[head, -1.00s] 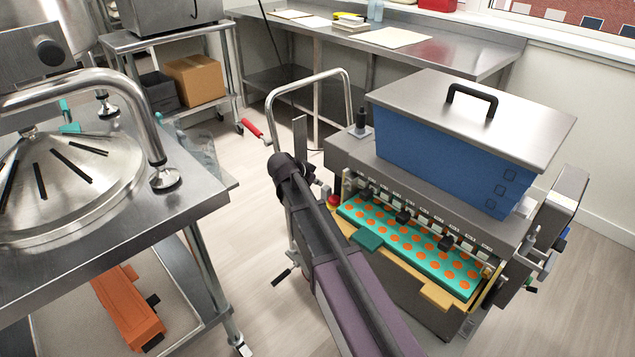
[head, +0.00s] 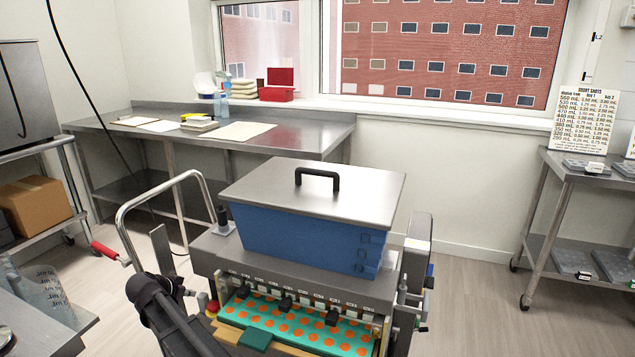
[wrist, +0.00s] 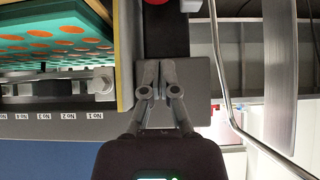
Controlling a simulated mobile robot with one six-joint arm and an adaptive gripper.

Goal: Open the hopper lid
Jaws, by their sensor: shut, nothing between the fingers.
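The hopper lid (head: 265,190) is a flat steel plate with a black arched handle (head: 317,178) near its middle. It lies shut on the blue hopper (head: 300,240) of the depositor in the head view. My gripper (wrist: 163,68) shows in the wrist view with its fingers together and nothing between them. It is beside the depositor's end, near the teal mould (wrist: 50,38) and the row of nozzle labels. The lid and handle are not in the wrist view. In the head view my arm is at the lower left of the depositor, and the gripper is hard to make out.
A tubular push handle (head: 160,190) stands left of the depositor, with a red-gripped crank (head: 105,250) beside it. A steel bench (head: 250,140) runs behind. A side table (head: 570,165) stands at the right. Open floor (head: 465,300) lies between depositor and side table.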

